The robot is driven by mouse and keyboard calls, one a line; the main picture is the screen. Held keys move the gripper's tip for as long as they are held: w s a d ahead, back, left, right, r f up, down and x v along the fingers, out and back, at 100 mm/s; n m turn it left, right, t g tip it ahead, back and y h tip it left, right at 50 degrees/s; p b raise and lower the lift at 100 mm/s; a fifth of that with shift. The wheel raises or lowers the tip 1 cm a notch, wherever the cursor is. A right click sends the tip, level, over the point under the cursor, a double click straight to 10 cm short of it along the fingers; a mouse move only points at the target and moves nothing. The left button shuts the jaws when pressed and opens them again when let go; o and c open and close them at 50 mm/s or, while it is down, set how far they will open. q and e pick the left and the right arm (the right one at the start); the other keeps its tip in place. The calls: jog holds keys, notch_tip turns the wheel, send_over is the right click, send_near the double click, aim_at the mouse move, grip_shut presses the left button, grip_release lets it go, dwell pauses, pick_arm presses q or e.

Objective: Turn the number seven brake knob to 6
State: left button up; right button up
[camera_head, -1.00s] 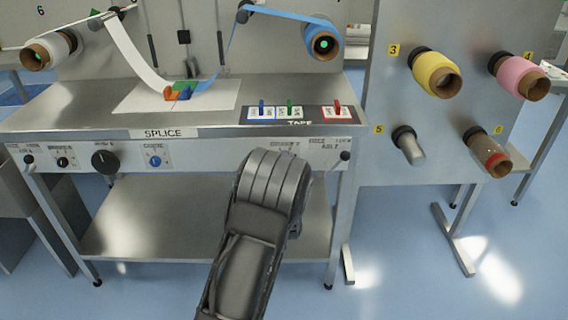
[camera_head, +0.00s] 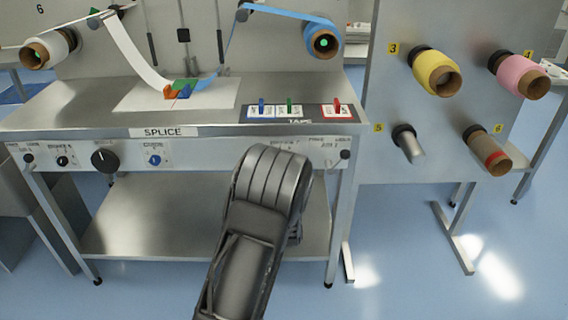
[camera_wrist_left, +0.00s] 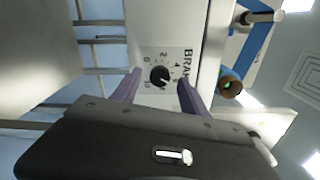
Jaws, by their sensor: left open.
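In the left wrist view a black round knob (camera_wrist_left: 160,76) sits on a pale dial plate (camera_wrist_left: 181,57) with numbers around it and a partly cut-off BRAKE label. A pale mark shows on the knob, but I cannot tell which number it points at. My left gripper (camera_wrist_left: 158,90) is open, with one finger on either side of the knob. I cannot tell whether the fingers touch it. In the head view my grey arm covers part of the front panel's right half, hiding this knob and the gripper. My right gripper is in neither view.
The splice table's front panel (camera_head: 215,154) also carries a large black knob (camera_head: 104,160), a blue knob (camera_head: 154,160) and a small black knob (camera_head: 62,161). Tape switches (camera_head: 289,107) stand on the tabletop above. A spool board (camera_head: 450,125) stands at the right.

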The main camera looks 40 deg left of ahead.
pick_arm(q)
jog(key=v, duration=0.5)
jog(key=shift+s+d, duration=0.1)
dwell(0.4)
jog(key=s+d+f+n+g+h+p, duration=0.1)
jog(key=s+d+f+n+g+h, duration=0.3)
jog(key=d+f, duration=0.55)
jog(key=s+d+f+n+g+h+p, duration=0.25)
jog(key=d+f+n+h, duration=0.3)
jog(key=d+f, duration=0.35)
jog(key=s+d+f+n+g+h+p, duration=0.1)
jog(key=s+d+n+g+h+p, duration=0.1)
jog(key=s+d, duration=0.7)
jog(key=s+d+f+n+g+h+p, duration=0.2)
jog(key=s+d, duration=0.8)
jog(key=s, duration=0.5)
jog(key=n+g+h+p, duration=0.1)
jog(key=g+p, duration=0.1)
jog(key=g, duration=0.1)
jog(key=shift+p, duration=0.35)
